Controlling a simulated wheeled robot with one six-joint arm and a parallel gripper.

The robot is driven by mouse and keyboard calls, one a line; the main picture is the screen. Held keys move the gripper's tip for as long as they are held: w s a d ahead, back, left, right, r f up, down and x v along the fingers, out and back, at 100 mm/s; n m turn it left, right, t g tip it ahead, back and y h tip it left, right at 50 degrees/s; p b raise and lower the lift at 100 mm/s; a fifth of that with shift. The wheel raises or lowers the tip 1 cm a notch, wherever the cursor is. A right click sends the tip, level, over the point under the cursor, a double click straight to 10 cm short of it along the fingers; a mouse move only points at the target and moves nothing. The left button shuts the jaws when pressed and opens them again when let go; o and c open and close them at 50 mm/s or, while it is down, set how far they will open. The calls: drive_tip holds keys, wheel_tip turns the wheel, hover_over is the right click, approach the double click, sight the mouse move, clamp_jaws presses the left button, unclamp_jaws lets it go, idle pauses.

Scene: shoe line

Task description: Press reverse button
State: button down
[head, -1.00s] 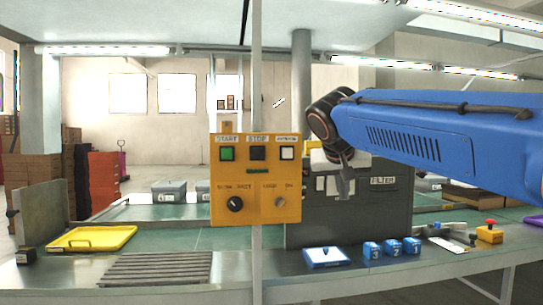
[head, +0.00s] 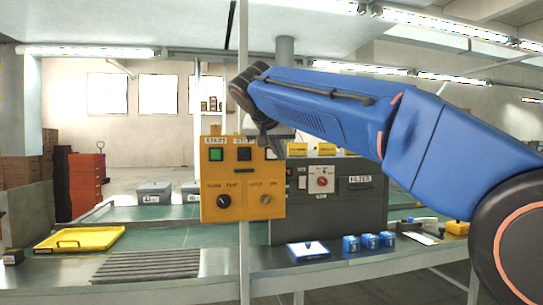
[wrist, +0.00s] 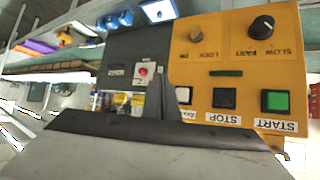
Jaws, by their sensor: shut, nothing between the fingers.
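The yellow control panel (head: 243,190) hangs on a post in the middle of the head view. It has a green START button (head: 216,154), a black STOP button (head: 244,154) and two knobs. In the wrist view the panel (wrist: 235,75) shows upside down, with START (wrist: 275,101) and STOP (wrist: 224,98). My gripper (head: 266,141) is shut and empty at the panel's upper right corner. I cannot tell whether it touches the button.
A dark grey FILTER cabinet (head: 345,205) with a red switch stands behind the panel at right. Blue numbered blocks (head: 368,243) and a blue-and-white tray (head: 308,251) lie on the bench. A yellow tray (head: 80,240) lies at left.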

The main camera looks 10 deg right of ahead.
sight(272, 154)
drive_tip(key=w, duration=0.8)
drive_tip(key=shift+w, duration=0.4)
drive_tip(key=shift+w, duration=0.2)
idle(1.8)
drive_tip(key=shift+w, duration=0.25)
